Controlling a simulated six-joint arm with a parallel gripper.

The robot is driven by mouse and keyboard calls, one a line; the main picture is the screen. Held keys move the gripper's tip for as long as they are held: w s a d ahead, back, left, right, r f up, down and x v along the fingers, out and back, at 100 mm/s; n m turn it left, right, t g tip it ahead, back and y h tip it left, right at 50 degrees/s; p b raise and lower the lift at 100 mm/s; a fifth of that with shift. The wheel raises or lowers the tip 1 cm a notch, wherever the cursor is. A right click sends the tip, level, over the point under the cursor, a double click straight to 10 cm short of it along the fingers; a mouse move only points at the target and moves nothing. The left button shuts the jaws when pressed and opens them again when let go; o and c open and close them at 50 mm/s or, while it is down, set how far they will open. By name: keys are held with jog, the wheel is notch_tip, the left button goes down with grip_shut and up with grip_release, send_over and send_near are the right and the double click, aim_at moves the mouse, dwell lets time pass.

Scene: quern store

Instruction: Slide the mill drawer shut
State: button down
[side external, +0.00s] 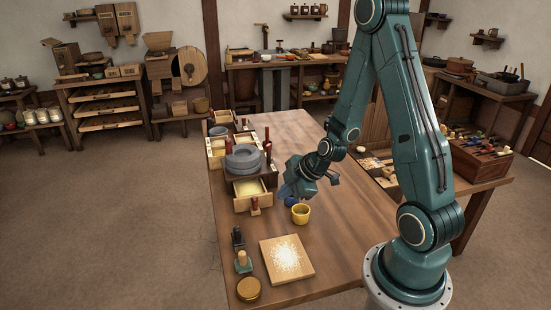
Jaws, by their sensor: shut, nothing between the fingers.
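The mill (244,157) stands on the left part of the table, with grey round stones on a dark wooden body. A pale wooden drawer (238,203) sticks out of its near side. The drawer holds something yellowish, and a reddish-brown knob (255,206) shows at its front. My gripper (284,191) is shut and empty, low over the table just right of the drawer. I cannot tell from this view whether it touches the drawer. The fingertips are small and partly hidden.
Pale boxes (216,147) stand behind the mill. Bare tabletop lies behind and right.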

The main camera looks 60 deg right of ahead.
jog(key=x, duration=0.9)
jog(key=shift+w+f, duration=0.2)
jog(key=shift+f, duration=0.15)
jog(key=shift+w+d+f, duration=0.1)
jog(key=shift+w+d, duration=0.45)
jog(key=shift+w, duration=0.25)
jog(key=shift+w+d, duration=0.65)
jog(key=shift+w, duration=0.25)
jog(key=shift+w, duration=0.1)
jog(key=shift+w+d, duration=3.5)
jog(key=shift+d, duration=0.15)
jog(key=shift+s, duration=0.15)
